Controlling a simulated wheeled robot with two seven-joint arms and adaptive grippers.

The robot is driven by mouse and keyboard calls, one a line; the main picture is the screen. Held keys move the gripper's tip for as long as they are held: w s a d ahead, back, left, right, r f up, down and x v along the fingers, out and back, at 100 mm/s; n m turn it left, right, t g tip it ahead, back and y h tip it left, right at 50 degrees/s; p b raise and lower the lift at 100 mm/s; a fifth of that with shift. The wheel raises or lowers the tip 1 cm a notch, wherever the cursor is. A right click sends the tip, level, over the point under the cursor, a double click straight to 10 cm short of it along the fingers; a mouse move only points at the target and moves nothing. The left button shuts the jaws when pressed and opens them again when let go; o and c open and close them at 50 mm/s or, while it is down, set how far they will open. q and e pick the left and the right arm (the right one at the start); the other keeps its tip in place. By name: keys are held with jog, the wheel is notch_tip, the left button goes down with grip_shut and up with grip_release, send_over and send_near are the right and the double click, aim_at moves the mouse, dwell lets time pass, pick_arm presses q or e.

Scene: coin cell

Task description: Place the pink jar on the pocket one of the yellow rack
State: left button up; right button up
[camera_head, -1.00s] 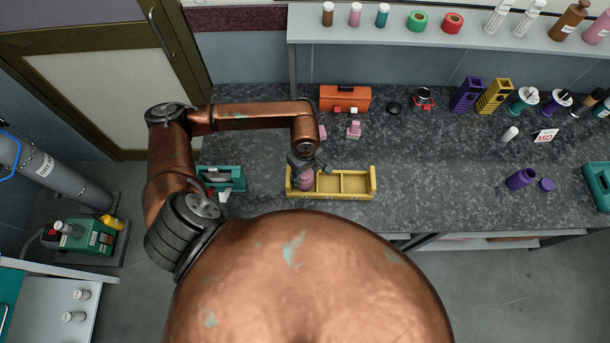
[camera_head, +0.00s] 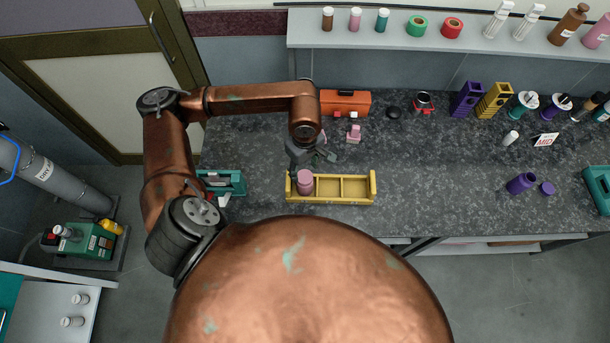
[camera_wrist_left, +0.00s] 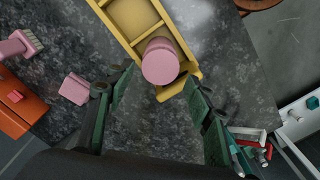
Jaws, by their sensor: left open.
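The pink jar (camera_head: 305,182) stands upright in the leftmost pocket of the yellow rack (camera_head: 357,199). The rack's other pockets look empty. In the left wrist view the pink jar (camera_wrist_left: 160,63) sits in the end pocket of the yellow rack (camera_wrist_left: 124,21), just past my fingertips. My left gripper (camera_head: 312,160) is open and empty, behind and above the jar, not touching it. My right gripper is not in view.
An orange box (camera_head: 345,102) and a small pink item (camera_head: 354,133) stand behind the rack. A teal holder (camera_head: 222,182) is left of it. Purple and yellow stands, bottles and a lying purple bottle (camera_head: 520,182) are to the right.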

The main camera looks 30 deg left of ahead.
pick_arm(q)
jog(key=shift+r, duration=1.6)
